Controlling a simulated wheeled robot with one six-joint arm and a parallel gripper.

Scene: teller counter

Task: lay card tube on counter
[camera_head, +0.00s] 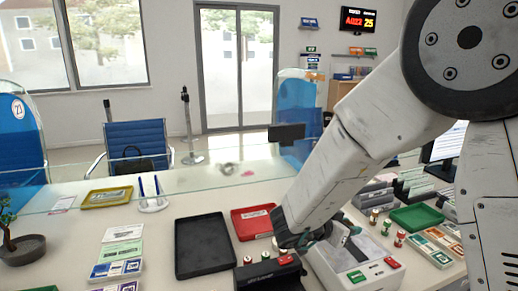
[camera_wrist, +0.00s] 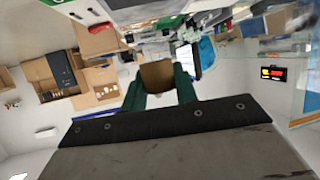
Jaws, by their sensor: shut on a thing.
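In the wrist view my gripper (camera_wrist: 159,88) has its two dark green fingers closed on the sides of a brown card tube (camera_wrist: 157,74). Only the tube's near part shows; its far end and full length cannot be made out. In the head view my gripper's dark end is low over the counter, near a white machine, and mostly hidden by my arm. The tube cannot be picked out there. The pale counter (camera_head: 158,240) runs across the lower half of the head view.
A black tray (camera_head: 205,247) and a red tray (camera_head: 252,223) lie left of my gripper. The white machine (camera_head: 372,272) stands beside it. A green tray (camera_head: 417,218) and small rolls are at right. A glass screen (camera_head: 120,178) runs along the back. Bare counter shows left of the black tray.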

